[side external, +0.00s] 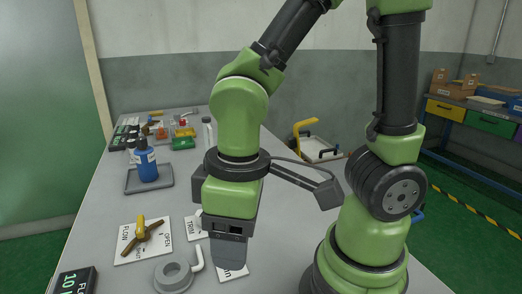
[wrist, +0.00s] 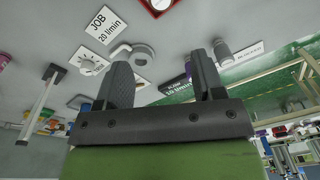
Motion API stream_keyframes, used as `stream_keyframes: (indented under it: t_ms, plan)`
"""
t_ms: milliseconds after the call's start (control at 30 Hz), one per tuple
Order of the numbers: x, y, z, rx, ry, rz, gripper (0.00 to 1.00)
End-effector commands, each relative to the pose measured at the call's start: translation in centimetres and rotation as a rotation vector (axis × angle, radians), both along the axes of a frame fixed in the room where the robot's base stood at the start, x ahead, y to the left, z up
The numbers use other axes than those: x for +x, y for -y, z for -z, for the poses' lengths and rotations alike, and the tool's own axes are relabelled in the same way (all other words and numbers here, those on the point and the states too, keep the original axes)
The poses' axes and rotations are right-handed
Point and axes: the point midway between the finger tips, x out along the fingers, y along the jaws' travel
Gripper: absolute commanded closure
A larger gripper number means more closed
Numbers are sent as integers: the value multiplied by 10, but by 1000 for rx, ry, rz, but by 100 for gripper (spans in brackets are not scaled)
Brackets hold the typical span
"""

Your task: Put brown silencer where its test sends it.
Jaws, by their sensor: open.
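I cannot make out the brown silencer for certain in either view. My gripper (side external: 229,256) points down over the front of the table, right of a grey ring fixture with a white bent tube (side external: 173,278). In the wrist view my gripper (wrist: 164,72) has its two dark fingers apart, with nothing visible between them. A grey cylindrical piece (wrist: 222,50) shows beyond the right finger. A JOB 20 l/min card (wrist: 107,24) shows at upper left.
A black display reading 10 (side external: 76,281) stands at the front left edge. A blue bottle (side external: 147,162) stands on a grey tray (side external: 149,187).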

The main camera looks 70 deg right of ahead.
Motion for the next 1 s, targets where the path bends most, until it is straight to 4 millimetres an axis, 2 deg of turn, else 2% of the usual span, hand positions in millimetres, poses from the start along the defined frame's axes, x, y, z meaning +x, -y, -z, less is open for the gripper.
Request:
stream_keyframes:
  t_ms: [100, 200, 400, 600, 1000]
  plan:
    - [8, 19, -35, 95, 113, 175, 38]
    - [8, 37, -64, 177, 218, 328, 38]
    - [-6, 62, -105, 296, 398, 550, 38]
    - [-15, 69, -119, 341, 476, 627, 38]
    - [-15, 69, -119, 342, 477, 629, 38]
